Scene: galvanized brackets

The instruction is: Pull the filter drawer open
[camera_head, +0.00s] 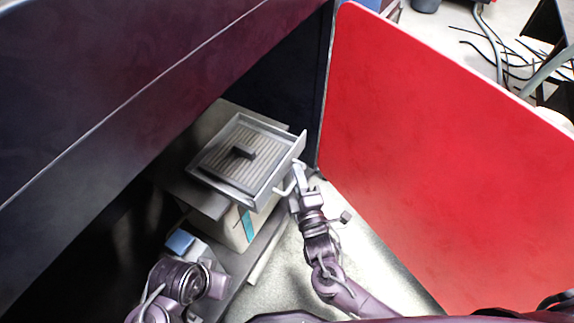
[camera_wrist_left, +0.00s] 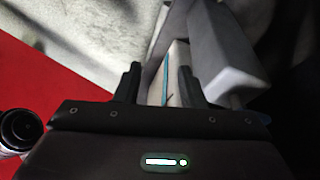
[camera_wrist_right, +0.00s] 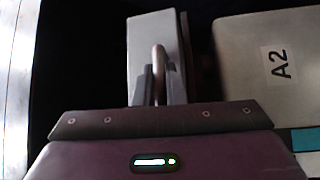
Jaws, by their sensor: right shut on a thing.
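The filter drawer (camera_head: 270,192) is a grey, shallow tray with a pale pleated filter (camera_head: 222,160) and a dark block (camera_head: 243,152) on top. Its front and bar handle (camera_head: 284,189) face my right gripper (camera_head: 295,180). In the right wrist view, the right gripper (camera_wrist_right: 158,88) is shut on the upright handle (camera_wrist_right: 159,62), in front of the grey drawer front (camera_wrist_right: 150,35). My left gripper (camera_wrist_left: 158,88) is open, its fingers apart with nothing held between them. In the head view the left arm is at the lower left, and its fingers are hard to make out.
A cream box (camera_head: 232,229) with a teal strip stands below the drawer; an A2 label (camera_wrist_right: 279,64) shows in the right wrist view. A red panel (camera_head: 430,150) stands close on the right and a dark panel (camera_head: 110,90) on the left. Pale floor (camera_head: 285,275) lies in front.

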